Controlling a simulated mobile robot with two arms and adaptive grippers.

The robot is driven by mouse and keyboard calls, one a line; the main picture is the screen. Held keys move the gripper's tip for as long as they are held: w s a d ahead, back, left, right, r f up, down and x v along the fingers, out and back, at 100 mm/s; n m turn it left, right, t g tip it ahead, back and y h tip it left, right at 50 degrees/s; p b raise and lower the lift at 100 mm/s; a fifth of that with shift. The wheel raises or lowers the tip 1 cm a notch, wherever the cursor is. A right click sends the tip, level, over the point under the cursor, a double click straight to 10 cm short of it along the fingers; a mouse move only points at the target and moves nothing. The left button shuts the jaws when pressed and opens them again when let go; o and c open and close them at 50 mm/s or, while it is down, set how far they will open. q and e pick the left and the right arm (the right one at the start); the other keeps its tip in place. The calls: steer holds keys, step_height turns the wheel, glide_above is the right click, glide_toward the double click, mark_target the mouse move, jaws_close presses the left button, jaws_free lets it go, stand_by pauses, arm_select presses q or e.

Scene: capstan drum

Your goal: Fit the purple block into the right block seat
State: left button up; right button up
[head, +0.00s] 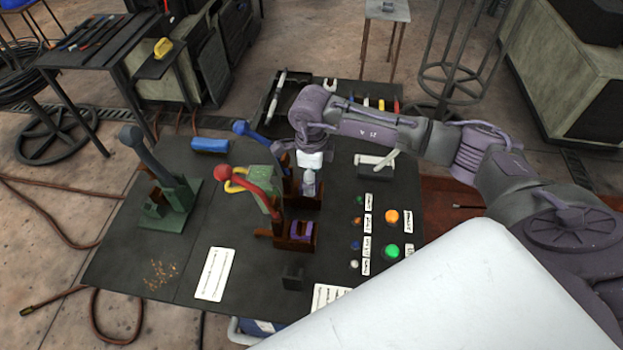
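The purple block (301,229) sits in or against a brown holder (293,243) near the middle front of the dark table; I cannot tell how deep it sits. A second brown holder (304,203) stands just behind it. My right gripper (309,190) points down over this rear holder, behind and apart from the purple block. Its fingertips are small and partly merge with the holder, so their opening is unclear. I cannot tell which holder is the right block seat. My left gripper is not in view.
A red-knobbed lever (248,184) and a blue-knobbed lever (252,132) stand left of the gripper. A grey lever (153,158) on a green base is farther left. Orange (391,216) and green (391,251) buttons lie right. A blue block (210,145) lies at the back left.

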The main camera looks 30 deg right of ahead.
step_height(320, 180, up, 11)
steer(key=shift+f, duration=0.2)
steer(key=shift+s+f, duration=0.1)
